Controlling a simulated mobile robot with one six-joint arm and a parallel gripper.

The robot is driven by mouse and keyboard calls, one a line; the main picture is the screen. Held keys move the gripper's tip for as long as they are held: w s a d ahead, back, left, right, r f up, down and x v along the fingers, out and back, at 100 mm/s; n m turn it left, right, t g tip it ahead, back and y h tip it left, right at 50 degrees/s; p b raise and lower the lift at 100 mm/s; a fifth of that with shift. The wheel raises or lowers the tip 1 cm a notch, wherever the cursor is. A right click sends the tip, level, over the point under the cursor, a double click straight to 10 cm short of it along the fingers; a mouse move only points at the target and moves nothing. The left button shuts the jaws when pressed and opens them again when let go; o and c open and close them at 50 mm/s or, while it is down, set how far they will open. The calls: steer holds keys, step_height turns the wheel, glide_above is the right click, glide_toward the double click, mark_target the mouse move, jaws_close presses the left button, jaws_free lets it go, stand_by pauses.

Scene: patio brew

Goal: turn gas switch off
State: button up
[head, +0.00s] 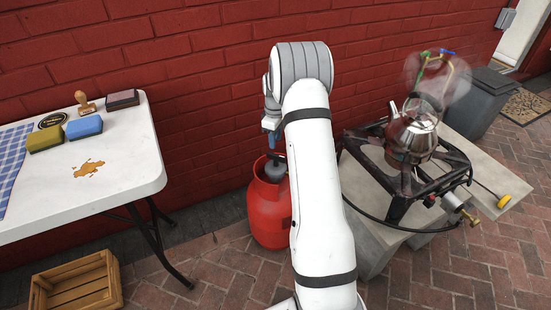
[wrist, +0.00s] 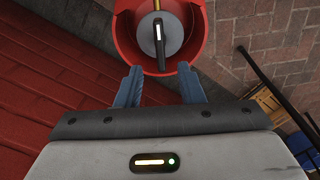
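A red gas bottle (head: 268,212) stands on the bricks by the wall. In the wrist view its red collar (wrist: 123,28) surrounds a grey round valve with a black bar-shaped switch (wrist: 161,55) carrying a white mark. The bar points toward my gripper, and its far end lines up with a yellow mark. My gripper (wrist: 160,84) is open, with its blue fingers either side of the bar's near end in the picture and nothing between them. In the head view my gripper (head: 271,136) is above the bottle, partly hidden by my arm.
A steaming kettle (head: 413,135) stands on a black burner frame (head: 400,205) to the right, with a hose running from it. A white table (head: 130,175) with sponges, a stamp and a brown spill is left. A wooden crate (head: 78,287) lies below it.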

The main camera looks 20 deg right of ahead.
mark_target(275, 155)
step_height(275, 155, down, 8)
steer(key=shift+r+b, duration=0.15)
steer(key=shift+b, duration=0.7)
steer(key=shift+c, duration=0.5)
jaws_close()
steer(key=shift+d+r, duration=0.1)
